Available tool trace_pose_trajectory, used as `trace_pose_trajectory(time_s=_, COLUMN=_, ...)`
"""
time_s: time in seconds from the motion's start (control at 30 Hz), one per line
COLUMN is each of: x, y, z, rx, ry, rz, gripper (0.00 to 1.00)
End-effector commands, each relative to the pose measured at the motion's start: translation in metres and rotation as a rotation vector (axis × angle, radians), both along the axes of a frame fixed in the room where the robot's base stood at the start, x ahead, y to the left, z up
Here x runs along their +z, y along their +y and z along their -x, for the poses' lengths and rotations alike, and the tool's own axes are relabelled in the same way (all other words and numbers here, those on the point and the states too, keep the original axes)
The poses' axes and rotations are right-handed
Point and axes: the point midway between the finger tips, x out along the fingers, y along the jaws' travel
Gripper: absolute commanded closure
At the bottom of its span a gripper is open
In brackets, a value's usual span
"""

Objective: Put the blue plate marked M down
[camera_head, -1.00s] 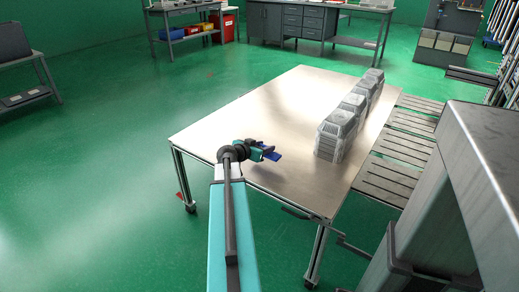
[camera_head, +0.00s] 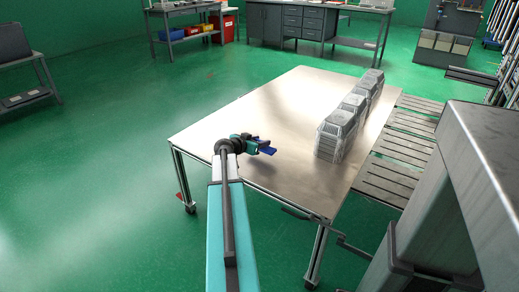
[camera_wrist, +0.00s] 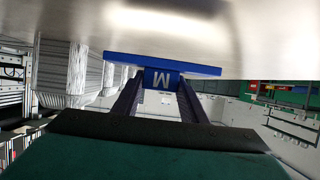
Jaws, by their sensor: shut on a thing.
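The blue plate (camera_wrist: 200,67) marked M is a flat piece with a block below it that bears a white M, shown in the wrist view. My gripper (camera_wrist: 158,87) is shut on this block, one finger on each side. In the head view the plate (camera_head: 266,151) is small and dark blue at the tip of my gripper (camera_head: 262,147), over the near left part of the metal table (camera_head: 255,110). The wrist view shows the tabletop (camera_wrist: 200,25) close beside the plate. I cannot tell whether they touch.
Several wrapped stacks of foil trays (camera_head: 333,137) stand in a row along the table's right side. The table's middle and far left are clear. A slatted conveyor-like bench (camera_head: 400,150) runs along the right. Workbenches (camera_head: 185,30) stand far behind.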

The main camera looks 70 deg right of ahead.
Motion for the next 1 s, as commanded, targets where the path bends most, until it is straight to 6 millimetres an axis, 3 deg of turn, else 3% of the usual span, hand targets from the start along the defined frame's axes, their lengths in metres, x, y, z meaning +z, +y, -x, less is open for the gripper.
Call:
trace_pose_trajectory(time_s=0.33, x=-0.033, y=0.0, z=0.0, rx=0.001, ry=0.0, rz=-0.001, gripper=0.85)
trace_pose_trajectory(time_s=0.9, x=-0.038, y=0.0, z=-0.001, rx=0.001, ry=0.0, rz=0.0, gripper=0.85)
trace_pose_trajectory(time_s=0.93, x=-0.038, y=0.0, z=-0.001, rx=0.001, ry=0.0, rz=0.0, gripper=0.6)
trace_pose_trajectory(time_s=1.0, x=-0.037, y=0.0, z=-0.001, rx=0.001, ry=0.0, rz=0.0, gripper=0.48)
